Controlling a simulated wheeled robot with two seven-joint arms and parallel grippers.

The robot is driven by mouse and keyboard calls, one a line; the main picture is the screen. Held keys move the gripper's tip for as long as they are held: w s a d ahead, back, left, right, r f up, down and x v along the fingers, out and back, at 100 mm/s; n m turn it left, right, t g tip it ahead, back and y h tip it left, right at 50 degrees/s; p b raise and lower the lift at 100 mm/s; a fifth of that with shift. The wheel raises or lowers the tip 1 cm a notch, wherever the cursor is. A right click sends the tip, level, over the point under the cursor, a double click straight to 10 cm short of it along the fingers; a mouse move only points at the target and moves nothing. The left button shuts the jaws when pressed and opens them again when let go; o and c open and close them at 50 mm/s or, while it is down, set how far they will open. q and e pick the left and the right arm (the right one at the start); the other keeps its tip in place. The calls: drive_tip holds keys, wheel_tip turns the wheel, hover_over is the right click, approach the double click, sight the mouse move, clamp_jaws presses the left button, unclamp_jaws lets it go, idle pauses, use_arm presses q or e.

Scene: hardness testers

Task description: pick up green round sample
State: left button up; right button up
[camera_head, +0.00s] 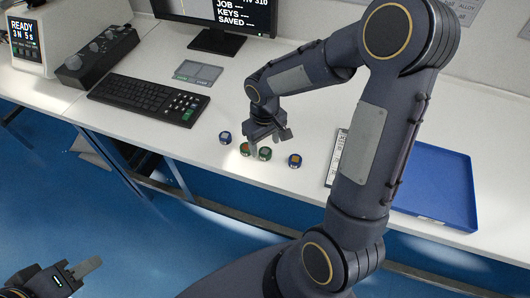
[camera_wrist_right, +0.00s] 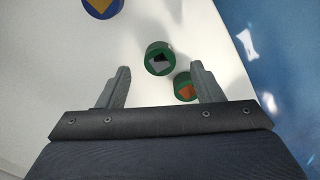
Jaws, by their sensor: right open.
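A green round sample with a grey and black top (camera_head: 264,153) stands on the white table. In the right wrist view this green sample (camera_wrist_right: 158,58) lies ahead of the gap between my fingers. A second green round sample, with an orange square on top (camera_head: 245,149), is close beside it; it also shows in the wrist view (camera_wrist_right: 185,86), nearer the right-hand finger. My right gripper (camera_head: 269,144) is open and empty, pointing down above the green samples. My left gripper (camera_head: 86,267) is low at the left, away from the table; its finger opening is unclear.
Blue round samples flank the green pair: one at left (camera_head: 225,138), one with an orange top at right (camera_head: 294,160), also in the wrist view (camera_wrist_right: 103,7). A keyboard (camera_head: 148,98) is left, a blue tray (camera_head: 440,190) right. The table's front edge is close.

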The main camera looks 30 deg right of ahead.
sight(265, 151)
drive_tip(key=shift+f, duration=1.6)
drive_tip(key=shift+s, duration=0.1)
drive_tip(key=shift+c, duration=0.4)
drive_tip(key=c, duration=1)
drive_tip(key=shift+r, duration=0.1)
